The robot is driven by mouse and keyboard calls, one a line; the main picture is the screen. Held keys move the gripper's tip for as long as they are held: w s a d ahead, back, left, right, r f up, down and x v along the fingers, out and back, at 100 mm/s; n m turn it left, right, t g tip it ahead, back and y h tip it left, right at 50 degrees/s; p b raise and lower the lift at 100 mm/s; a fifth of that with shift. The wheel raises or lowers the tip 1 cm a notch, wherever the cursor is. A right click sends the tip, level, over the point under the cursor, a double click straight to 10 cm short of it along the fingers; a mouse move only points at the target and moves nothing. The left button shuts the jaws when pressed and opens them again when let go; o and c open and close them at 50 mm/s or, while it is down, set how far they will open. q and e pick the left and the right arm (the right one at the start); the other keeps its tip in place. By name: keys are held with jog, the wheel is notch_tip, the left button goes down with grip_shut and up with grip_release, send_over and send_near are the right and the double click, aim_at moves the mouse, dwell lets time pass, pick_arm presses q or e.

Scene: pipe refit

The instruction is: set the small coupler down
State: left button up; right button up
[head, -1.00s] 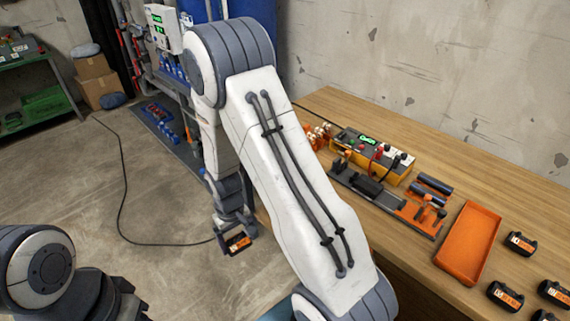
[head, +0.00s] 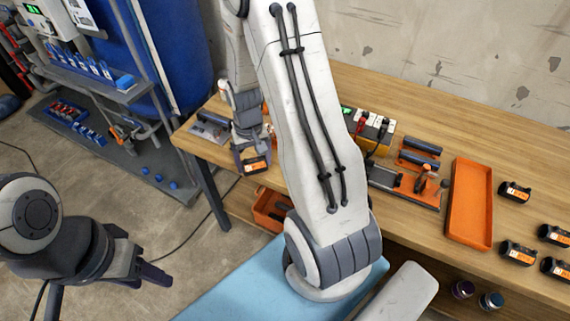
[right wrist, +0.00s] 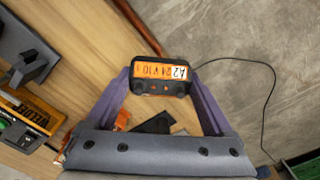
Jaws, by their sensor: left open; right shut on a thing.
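The small coupler (head: 257,166), a black piece with an orange label, hangs in my right gripper (head: 251,152) in the head view. It is near the front edge of the wooden workbench, towards its left part. In the right wrist view the coupler (right wrist: 160,76) sits between the two finger ends, its lettered label facing the camera. My right gripper is shut on it, and bench top and floor show beyond. I cannot tell its exact height. My left gripper (head: 152,276) is open and empty over the floor at lower left.
The workbench (head: 345,80) carries an orange tray (head: 452,205), a black-and-orange fixture (head: 385,180) and a yellow box (head: 385,130). Several similar black-and-orange pieces (head: 514,192) lie at right. An orange bin (head: 268,207) is below the bench. A shelved rack (head: 90,85) stands at left.

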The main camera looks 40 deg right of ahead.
jog(key=s+d+r+m+b, duration=0.1)
jog(key=s+d+r+m, duration=0.35)
jog(key=d, duration=0.35)
jog(key=s+d+r+m, duration=0.3)
jog(key=s+d+m, duration=0.2)
jog(key=d, duration=0.4)
jog(key=w+a+f, duration=0.2)
jog(key=a, duration=0.1)
jog(key=w+a+f, duration=0.4)
jog(key=a, duration=0.1)
jog(key=shift+w+a+f+p, duration=0.3)
jog(key=shift+w, duration=0.1)
notch_tip(320, 180, down, 4)
jog(key=shift+r, duration=0.1)
jog(key=o, duration=1.1)
